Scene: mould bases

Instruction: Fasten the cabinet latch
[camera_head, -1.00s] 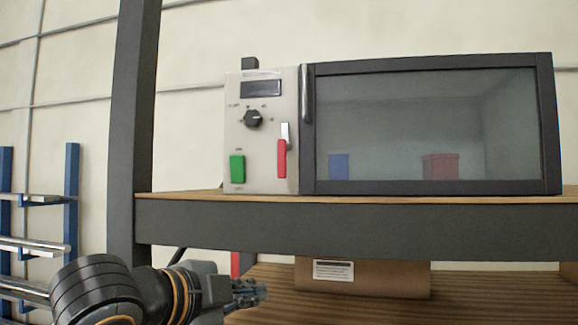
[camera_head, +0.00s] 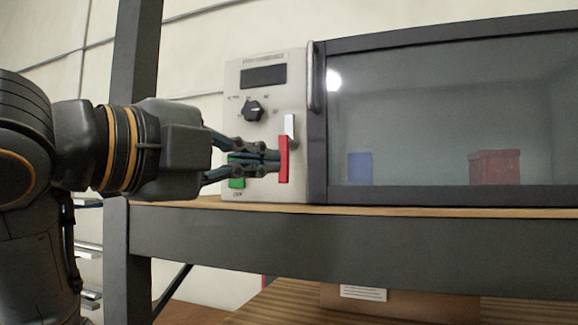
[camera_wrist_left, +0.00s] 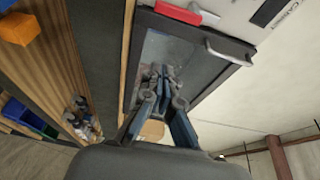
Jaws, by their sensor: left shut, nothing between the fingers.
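The cabinet (camera_head: 263,190) is a beige control panel with a dark-framed glass door (camera_head: 430,110) to its right, which looks shut. The latch has a red upright handle (camera_head: 283,160) and a silver part (camera_head: 290,126) at its top, beside the door frame. My left gripper (camera_head: 277,160) is shut and empty, its fingertips at the red handle's left side; I cannot tell if they touch. The left wrist view shows the fingertips (camera_wrist_left: 163,74) close together, below the red handle (camera_wrist_left: 185,12) in the picture. My right gripper is out of view.
A black knob (camera_head: 252,110) sits above the green switch (camera_head: 236,178), which my fingers partly cover. The door's bar handle (camera_head: 314,78) sticks out right of the latch. A dark shelf post (camera_head: 139,50) stands behind my left arm. A cardboard box (camera_head: 420,305) lies below.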

